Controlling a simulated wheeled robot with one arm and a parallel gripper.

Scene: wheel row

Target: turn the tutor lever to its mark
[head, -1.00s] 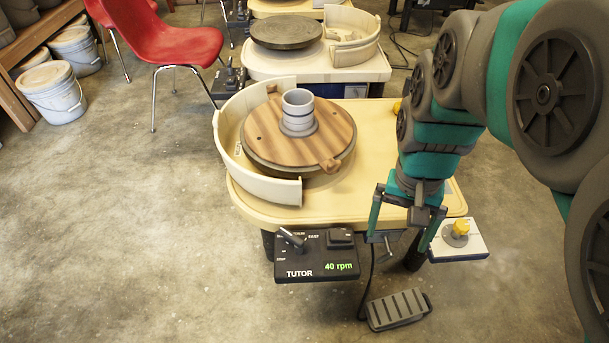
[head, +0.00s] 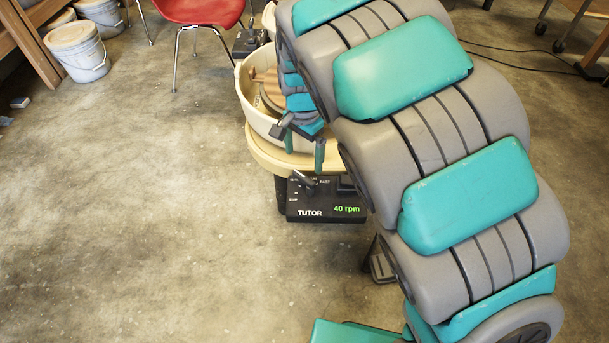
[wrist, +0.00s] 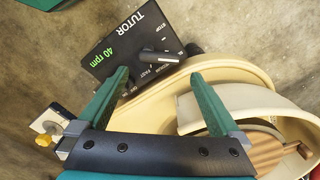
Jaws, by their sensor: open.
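The tutor lever (head: 304,181) is a dark handle on top of the black TUTOR box (head: 325,216), which shows 40 rpm in green. In the wrist view the lever (wrist: 161,57) lies beside small white labels, STOP and FAST among them. I cannot tell exactly which label it points at. My gripper (head: 301,144) is above the wheel table's front edge, just behind the box. In the wrist view my gripper (wrist: 160,73) has its green fingers wide apart with nothing between them. The lever shows just beyond the gap, apparently untouched.
The cream wheel table (head: 262,150) and its splash pan (head: 250,105) lie close behind the box. A small white box with a yellow knob (wrist: 43,140) shows in the wrist view. A pedal (head: 380,266) is on the floor.

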